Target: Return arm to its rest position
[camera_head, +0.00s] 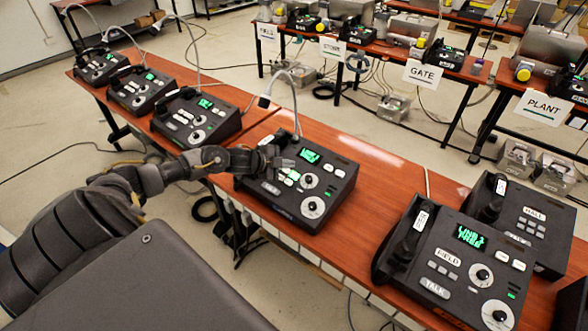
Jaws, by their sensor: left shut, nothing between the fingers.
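My left arm comes in from the left edge. My left gripper (274,157) is shut with nothing between its fingers. It is at the upper left part of the middle paging phone (312,200), over or beside its buttons; I cannot tell whether it touches. This phone has a green-lit screen, lit buttons, two round dials and a gooseneck microphone (266,100). The gripper and wrist hide part of its left side. My right gripper is not in view.
Several similar phones stand at the upper left, one of them here (197,117). Two more with handsets stand at the lower right, one labelled FIELD (455,265). The wooden table (385,185) is bare between the middle and right phones. Back tables carry signs like GATE (422,73).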

